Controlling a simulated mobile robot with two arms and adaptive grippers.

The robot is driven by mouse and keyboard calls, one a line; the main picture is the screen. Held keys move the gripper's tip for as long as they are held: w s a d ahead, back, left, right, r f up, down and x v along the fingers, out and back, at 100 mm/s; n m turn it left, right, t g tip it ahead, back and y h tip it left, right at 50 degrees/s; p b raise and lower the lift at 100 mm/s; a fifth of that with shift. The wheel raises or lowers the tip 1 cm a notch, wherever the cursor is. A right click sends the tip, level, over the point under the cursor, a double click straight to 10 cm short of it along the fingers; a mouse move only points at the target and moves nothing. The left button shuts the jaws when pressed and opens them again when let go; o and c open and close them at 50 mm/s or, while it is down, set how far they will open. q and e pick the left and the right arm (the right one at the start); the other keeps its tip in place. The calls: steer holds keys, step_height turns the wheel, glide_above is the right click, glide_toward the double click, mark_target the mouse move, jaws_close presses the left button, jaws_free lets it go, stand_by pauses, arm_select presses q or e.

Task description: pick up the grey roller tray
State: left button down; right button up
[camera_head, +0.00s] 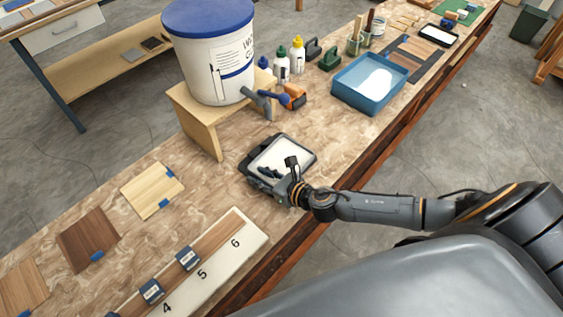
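The grey roller tray (303,144) lies on the workbench near its front edge, just right of the small wooden stand. It is a dark, squarish tray with a white inside. My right gripper (266,174) is at the tray's near-left side, and its dark fingers overlap the tray's near rim. My wrist hides part of that rim. I cannot tell whether the fingers are closed on it. The tray appears to rest on the bench. My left gripper is not in view.
A white glue bucket (212,60) with a blue lid stands on a wooden stand (200,128). A blue tray (345,98) sits farther right. A numbered white board (215,283) and wood samples (152,189) lie left of the tray.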

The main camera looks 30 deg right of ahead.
jaws_close()
